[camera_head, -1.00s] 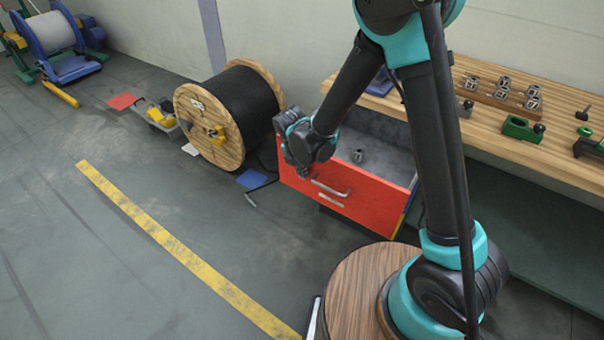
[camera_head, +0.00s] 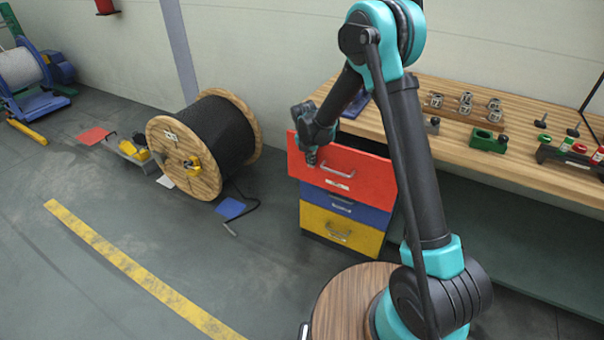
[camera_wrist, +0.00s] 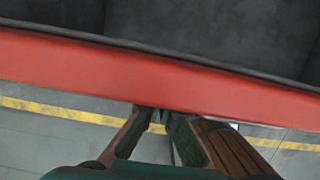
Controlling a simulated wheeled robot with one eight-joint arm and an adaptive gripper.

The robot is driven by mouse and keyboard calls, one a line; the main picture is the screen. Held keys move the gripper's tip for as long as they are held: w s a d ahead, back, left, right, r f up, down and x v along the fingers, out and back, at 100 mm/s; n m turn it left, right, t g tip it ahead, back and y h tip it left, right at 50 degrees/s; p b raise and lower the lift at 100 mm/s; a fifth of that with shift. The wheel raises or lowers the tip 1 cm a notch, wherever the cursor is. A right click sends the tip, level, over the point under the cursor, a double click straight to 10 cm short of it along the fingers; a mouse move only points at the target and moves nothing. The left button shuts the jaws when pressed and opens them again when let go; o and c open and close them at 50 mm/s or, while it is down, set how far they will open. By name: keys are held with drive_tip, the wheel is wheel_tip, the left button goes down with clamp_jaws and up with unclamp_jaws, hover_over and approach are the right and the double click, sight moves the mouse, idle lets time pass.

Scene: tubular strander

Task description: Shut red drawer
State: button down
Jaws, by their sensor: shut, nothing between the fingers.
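The red drawer (camera_head: 350,180) is the top one of a drawer unit under the workbench. Its front stands a little forward of the blue drawer below, and a dark gap shows behind its top edge, so it is partly open. My gripper (camera_head: 311,160) is shut and empty, at the left part of the red front, left of its handle. In the wrist view the red front (camera_wrist: 150,75) crosses the picture, with dark grey drawer interior beyond it. My fingertips (camera_wrist: 160,115) are at the front's outer side; whether they touch it I cannot tell.
The blue drawer (camera_head: 344,204) and yellow drawer (camera_head: 342,230) below look shut. The wooden workbench (camera_head: 450,125) holds metal parts and a green block (camera_head: 488,141). A cable spool (camera_head: 205,140) stands to the left.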

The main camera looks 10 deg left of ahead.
drive_tip(key=shift+w+d, duration=0.35)
drive_tip(key=shift+w, duration=0.6)
drive_tip(key=shift+w+d, duration=0.3)
drive_tip(key=shift+w, duration=0.6)
drive_tip(key=shift+w+d, duration=0.35)
drive_tip(key=shift+w, duration=0.6)
drive_tip(key=shift+s, duration=0.1)
